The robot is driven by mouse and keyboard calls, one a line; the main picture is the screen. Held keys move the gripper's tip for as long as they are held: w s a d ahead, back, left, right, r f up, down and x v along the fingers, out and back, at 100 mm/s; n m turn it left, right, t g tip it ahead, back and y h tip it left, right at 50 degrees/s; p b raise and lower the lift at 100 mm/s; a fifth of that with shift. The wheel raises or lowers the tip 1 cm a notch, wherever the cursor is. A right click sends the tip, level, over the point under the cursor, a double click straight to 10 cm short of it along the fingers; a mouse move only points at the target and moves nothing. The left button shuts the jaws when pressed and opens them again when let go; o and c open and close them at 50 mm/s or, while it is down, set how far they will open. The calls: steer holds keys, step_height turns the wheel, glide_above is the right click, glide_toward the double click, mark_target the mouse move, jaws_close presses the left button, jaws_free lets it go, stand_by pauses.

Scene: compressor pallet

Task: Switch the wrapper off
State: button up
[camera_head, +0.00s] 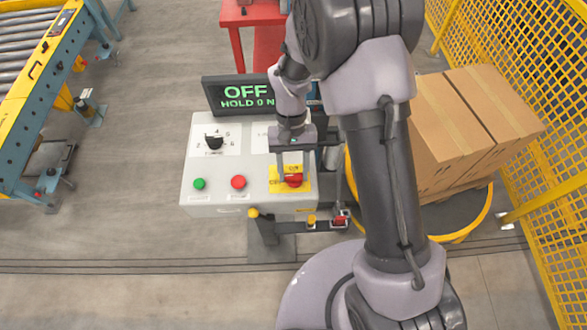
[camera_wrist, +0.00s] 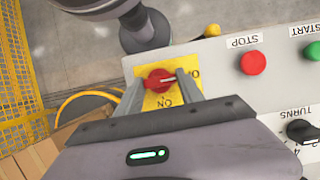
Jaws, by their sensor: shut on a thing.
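The wrapper's red rotary switch (camera_head: 293,181) sits on a yellow plate (camera_head: 274,186) at the right front of a grey control box (camera_head: 215,184). My gripper (camera_head: 292,176) reaches down over it and is shut on the red switch. In the wrist view the red switch (camera_wrist: 158,80) lies between my two fingers (camera_wrist: 161,78); its pale line runs sideways, toward the partly hidden label on the right. The dark display (camera_head: 238,94) behind the box reads "OFF" and "HOLD 0 N" in green.
A green START button (camera_head: 199,184), a red STOP button (camera_head: 238,182) and a black TURNS knob (camera_head: 214,142) are left of my gripper. Cardboard boxes (camera_head: 465,130) stand on a yellow-rimmed turntable to the right, by yellow mesh fencing (camera_head: 555,200). A roller conveyor (camera_head: 40,80) is at left.

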steer(key=o, duration=1.4)
steer(key=p+v, duration=0.3)
steer(key=v, duration=1.4)
steer(key=shift+r+p, duration=0.25)
steer(key=shift+p, duration=0.15)
steer(key=shift+d+b, duration=0.1)
steer(key=shift+b, duration=0.2)
steer(key=s+d+f+m+t+b, duration=0.1)
steer(key=s+d+t+b, duration=0.1)
steer(key=s+b, duration=0.4)
steer(key=s+d+f+m+t+y+b, duration=0.1)
steer(key=s+d+t+b, duration=0.1)
steer(key=s+t+b, duration=0.3)
steer(key=s+d+f+m+t+y+b, duration=0.1)
steer(key=s+d+m+t+b, duration=0.1)
steer(key=s+b, duration=0.5)
steer(key=shift+s+d+f+t, duration=0.15)
steer(key=shift+d+f+t, duration=0.2)
steer(key=shift+t, duration=0.35)
